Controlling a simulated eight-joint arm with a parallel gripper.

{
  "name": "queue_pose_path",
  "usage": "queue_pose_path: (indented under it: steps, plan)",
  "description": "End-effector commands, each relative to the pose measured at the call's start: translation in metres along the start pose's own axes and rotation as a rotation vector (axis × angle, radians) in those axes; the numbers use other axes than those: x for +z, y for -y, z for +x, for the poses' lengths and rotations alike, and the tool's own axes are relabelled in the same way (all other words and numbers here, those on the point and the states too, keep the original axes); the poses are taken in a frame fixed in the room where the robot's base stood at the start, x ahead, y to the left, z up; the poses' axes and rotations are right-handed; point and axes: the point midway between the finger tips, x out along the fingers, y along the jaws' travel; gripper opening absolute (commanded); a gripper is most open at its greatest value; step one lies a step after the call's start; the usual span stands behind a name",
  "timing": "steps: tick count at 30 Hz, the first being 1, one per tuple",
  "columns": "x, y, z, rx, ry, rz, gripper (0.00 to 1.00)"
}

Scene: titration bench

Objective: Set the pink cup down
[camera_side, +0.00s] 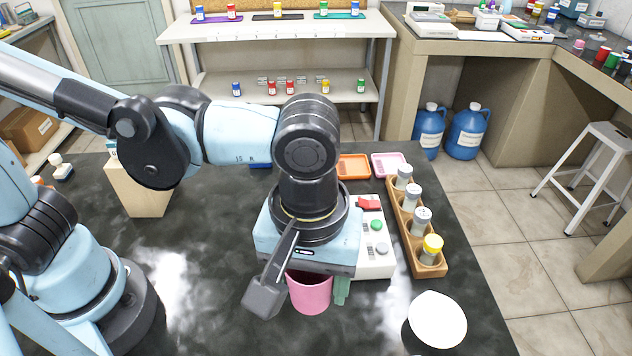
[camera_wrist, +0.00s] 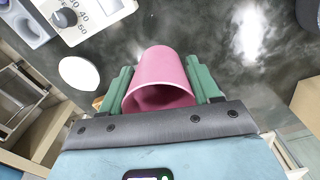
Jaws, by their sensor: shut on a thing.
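The pink cup (camera_side: 310,293) is under my gripper in the side view, near the front middle of the dark bench. In the wrist view the pink cup (camera_wrist: 163,80) sits between the two green fingers of my gripper (camera_wrist: 162,88), which are shut on its sides. In the side view only one green finger of my gripper (camera_side: 342,290) shows, at the cup's right. The cup's top is hidden by my gripper in the side view. I cannot tell whether the cup's bottom touches the bench.
A white device with coloured buttons (camera_side: 376,262) stands just behind and right of the cup. A wooden rack (camera_side: 432,268) holds several capped vials. A white round dish (camera_side: 437,320) lies at the front right. Orange (camera_side: 353,167) and pink trays (camera_side: 389,165) lie behind. The bench left of the cup is clear.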

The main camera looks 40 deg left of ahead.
Motion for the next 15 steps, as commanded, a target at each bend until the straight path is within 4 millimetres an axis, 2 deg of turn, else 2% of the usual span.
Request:
queue_pose_path:
  steps: [1,6,10,15]
  plan:
    - [0.005,0.014,0.001,0.0,0.0,-0.024,0.33]
    - [0.018,0.052,0.007,0.0,-0.001,-0.118,0.33]
    - [0.025,0.074,0.014,0.0,-0.001,-0.176,0.33]
    - [0.03,0.092,0.02,0.001,-0.001,-0.223,0.33]
